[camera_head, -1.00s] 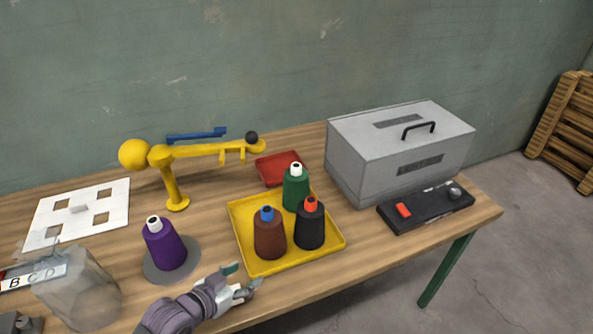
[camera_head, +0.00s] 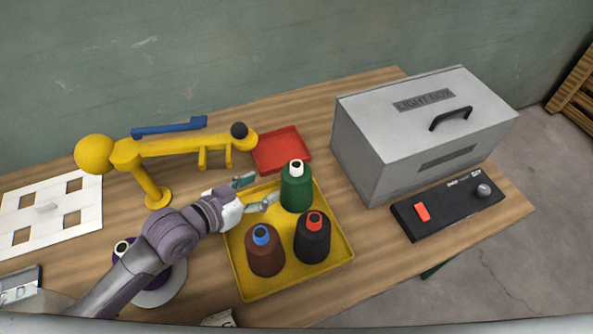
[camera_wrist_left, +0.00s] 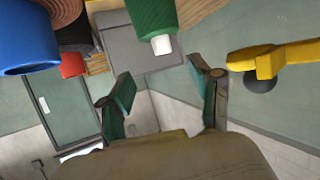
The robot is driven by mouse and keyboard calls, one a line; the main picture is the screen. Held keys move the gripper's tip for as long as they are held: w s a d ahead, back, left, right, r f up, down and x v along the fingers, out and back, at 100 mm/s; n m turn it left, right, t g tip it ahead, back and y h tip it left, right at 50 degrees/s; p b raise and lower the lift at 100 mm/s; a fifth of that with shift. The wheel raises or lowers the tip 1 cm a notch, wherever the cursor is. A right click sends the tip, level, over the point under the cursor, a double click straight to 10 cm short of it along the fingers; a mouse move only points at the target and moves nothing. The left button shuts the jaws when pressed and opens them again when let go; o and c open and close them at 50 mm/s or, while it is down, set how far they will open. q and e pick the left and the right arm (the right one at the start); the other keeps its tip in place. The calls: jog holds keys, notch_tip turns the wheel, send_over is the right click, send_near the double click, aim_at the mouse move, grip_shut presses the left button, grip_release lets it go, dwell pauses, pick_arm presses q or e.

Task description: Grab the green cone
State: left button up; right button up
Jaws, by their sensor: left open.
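The green cone (camera_head: 296,189) with a white tip stands upright at the back of the yellow tray (camera_head: 240,277). It also shows upside down at the top of the left wrist view (camera_wrist_left: 152,18). My left gripper (camera_head: 257,191) is open, just left of the green cone, over the tray's back left part. In the left wrist view, the cone lies beyond the two open fingers (camera_wrist_left: 163,100), with nothing between them. A brown cone (camera_head: 265,252) with a blue tip and a black cone (camera_head: 312,238) with a red tip share the tray. My right gripper is out of view.
A yellow arm-shaped stand (camera_head: 185,146) is behind my left arm. A red tray (camera_head: 281,149) lies behind the yellow one. A grey light box (camera_head: 395,140) and black control panel (camera_head: 450,206) are on the right. A purple cone (camera_head: 125,250) is partly hidden by my arm.

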aim_at(292, 169)
pick_arm(q)
jog(key=p+x, duration=0.1)
jog(key=x, duration=0.6)
jog(key=shift+w+d, duration=0.2)
jog(key=shift+d, duration=0.15)
jog(key=shift+w+d+f+p, duration=0.1)
jog(key=shift+w+d+p, duration=0.1)
jog(key=shift+w+p, duration=0.25)
jog(key=p+x, duration=0.1)
jog(key=x, duration=0.3)
jog(key=shift+w, duration=0.2)
jog(key=shift+w+d, duration=0.1)
jog(key=shift+w, duration=0.1)
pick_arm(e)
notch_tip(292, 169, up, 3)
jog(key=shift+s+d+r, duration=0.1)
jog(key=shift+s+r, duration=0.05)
pick_arm(q)
jog(key=shift+s, duration=0.1)
jog(key=shift+c, duration=0.2)
jog(key=shift+c, duration=1.3)
grip_shut()
jog(key=shift+f, duration=0.1)
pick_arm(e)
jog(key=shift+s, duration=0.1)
